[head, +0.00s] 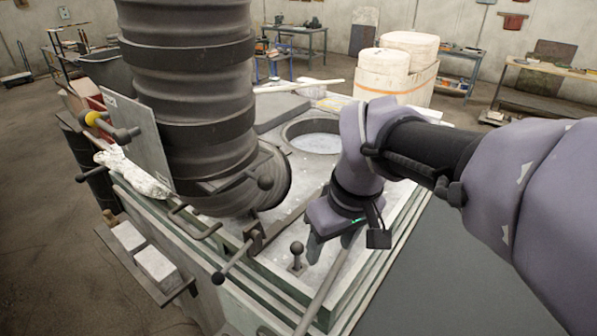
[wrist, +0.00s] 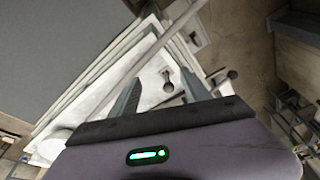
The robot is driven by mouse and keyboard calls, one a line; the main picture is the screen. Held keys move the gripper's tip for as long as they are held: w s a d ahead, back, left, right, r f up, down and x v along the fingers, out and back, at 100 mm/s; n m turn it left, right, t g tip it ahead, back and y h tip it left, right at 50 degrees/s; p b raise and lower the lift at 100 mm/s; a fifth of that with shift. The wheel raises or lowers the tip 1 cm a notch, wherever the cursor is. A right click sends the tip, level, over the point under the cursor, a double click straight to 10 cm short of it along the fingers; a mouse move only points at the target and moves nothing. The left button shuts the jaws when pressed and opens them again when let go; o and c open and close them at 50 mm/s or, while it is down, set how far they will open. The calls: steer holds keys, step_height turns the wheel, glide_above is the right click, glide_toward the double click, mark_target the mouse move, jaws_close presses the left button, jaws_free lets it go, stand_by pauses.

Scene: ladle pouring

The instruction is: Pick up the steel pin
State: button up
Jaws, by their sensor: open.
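The steel pin (head: 297,254), a short dark upright pin with a ball top, stands in a small plate on the light top of the large machine (head: 272,268). My gripper (head: 332,246) is just to the right of the pin in the head view, pointing down, with its fingers apart and nothing held. In the wrist view the pin (wrist: 168,82) shows beyond and between the two open fingers (wrist: 160,95). The pin appears clear of both fingers. How high the fingertips are above the pin is hard to judge.
A long pale bar (head: 325,288) runs close by the pin. Dark ball-ended levers (head: 232,262) stick out left of it. A thick ribbed dark column (head: 195,100) rises behind. A round opening (head: 318,142) and pale drums (head: 398,72) are farther back.

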mark_target(298, 253)
steer(key=w+a+r+n+g+h+p, duration=0.1)
steer(key=w+a+r+n+p, duration=0.15)
steer(key=w+p, duration=0.25)
steer(key=w+a+r+n+g+p, duration=0.1)
steer(key=w+a+r+n+p, duration=0.15)
steer(key=w+n+p, duration=0.2)
steer(key=f, duration=0.4)
steer(key=f+b, duration=0.1)
steer(key=f, duration=0.4)
steer(key=f+b, duration=0.1)
steer(key=f, duration=0.3)
steer(key=shift+w+a+f, duration=0.15)
steer(key=shift+a, duration=0.15)
step_height(298, 253, down, 6)
steer(key=shift+w+a+f, duration=0.1)
steer(key=shift+a, duration=0.05)
steer(key=shift+c, duration=0.9)
jaws_close()
